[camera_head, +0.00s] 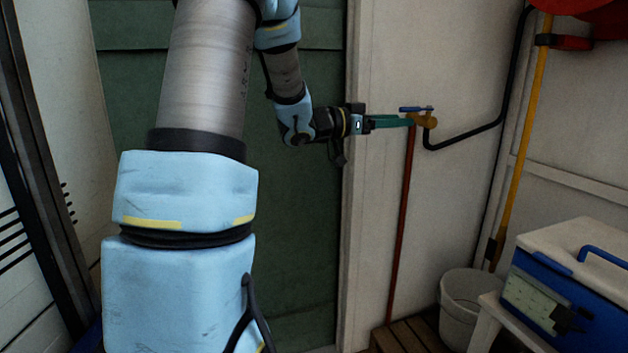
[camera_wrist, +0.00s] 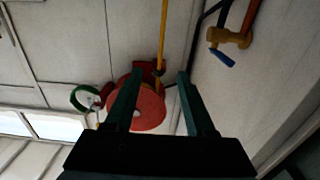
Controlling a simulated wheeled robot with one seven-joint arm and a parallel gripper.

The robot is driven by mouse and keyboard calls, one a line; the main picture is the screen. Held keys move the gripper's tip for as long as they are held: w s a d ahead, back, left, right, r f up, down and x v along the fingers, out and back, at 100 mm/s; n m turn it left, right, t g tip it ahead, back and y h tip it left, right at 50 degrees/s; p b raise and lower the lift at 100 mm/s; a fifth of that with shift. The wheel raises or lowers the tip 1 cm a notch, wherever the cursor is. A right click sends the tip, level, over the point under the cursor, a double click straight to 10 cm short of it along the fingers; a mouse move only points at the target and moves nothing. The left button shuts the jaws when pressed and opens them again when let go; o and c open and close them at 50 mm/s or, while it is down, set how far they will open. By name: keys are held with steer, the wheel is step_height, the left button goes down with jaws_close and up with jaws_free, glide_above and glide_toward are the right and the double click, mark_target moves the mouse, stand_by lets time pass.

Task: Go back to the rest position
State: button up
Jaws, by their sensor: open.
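My gripper (camera_head: 411,121) is at the end of my extended arm and points to the right in the head view. Its green fingertips appear right beside the brass valve (camera_head: 427,120) with the blue handle (camera_head: 416,109); I cannot tell from this view whether they touch. In the wrist view my gripper (camera_wrist: 159,75) has its two green fingers apart with nothing held between them. There the brass valve (camera_wrist: 228,38) and its blue handle (camera_wrist: 222,58) lie up and right, outside the fingers.
A red reel (camera_wrist: 148,108) and a yellow pipe (camera_wrist: 163,35) show beyond the fingers. In the head view a red pipe (camera_head: 402,230) runs down from the valve. A white bucket (camera_head: 468,300) and a blue-and-white box (camera_head: 575,270) stand at lower right. A green door (camera_head: 300,220) is behind my arm.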

steer(key=w+a+f+n+t+y+p, duration=0.2)
steer(key=a+f+n+t+y+p, duration=0.15)
steer(key=a+y, duration=0.35)
steer(key=w+a+f+n+t+y+p, duration=0.1)
steer(key=a+f+n+t+y+p, duration=0.15)
steer(key=a+n+y, duration=0.45)
steer(key=s+a+f+n+g+y+p, duration=0.1)
steer(key=s+a+g, duration=0.4)
steer(key=s, duration=0.6)
steer(key=s+a+f+n+g+y+p, duration=0.1)
steer(key=s+a+f+g+y+p, duration=0.1)
steer(key=s, duration=0.9)
steer(key=a+f+g+p, duration=0.1)
steer(key=a+f+g, duration=0.1)
steer(key=a+g, duration=0.1)
steer(key=shift+a+f+n+p, duration=0.3)
steer(key=shift+f+n, duration=0.05)
